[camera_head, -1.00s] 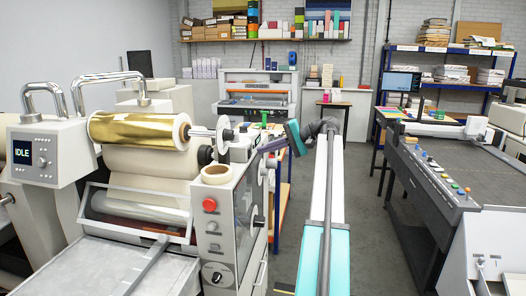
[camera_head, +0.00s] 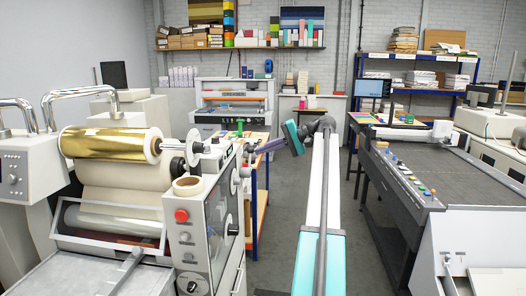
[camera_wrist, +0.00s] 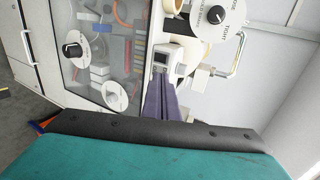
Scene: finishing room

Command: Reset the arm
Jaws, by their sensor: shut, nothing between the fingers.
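My arm, teal and white, reaches forward up the middle of the head view. My gripper (camera_head: 262,147) is at its far end, to the left of the elbow, with slim dark purple fingers pointing left toward the foil machine. In the wrist view my gripper (camera_wrist: 160,76) has its fingers together and nothing between them. Beyond them is the machine's side, with a clear door (camera_wrist: 105,50), dark knobs and white dials. I cannot tell the exact gap between fingertips and machine.
The foil machine (camera_head: 215,225) with a gold roll (camera_head: 110,142) stands close on the left. A long machine with a dark bed (camera_head: 440,165) stands on the right. Grey floor (camera_head: 277,210) is open between them. A press (camera_head: 232,98) and loaded shelves (camera_head: 425,57) are behind.

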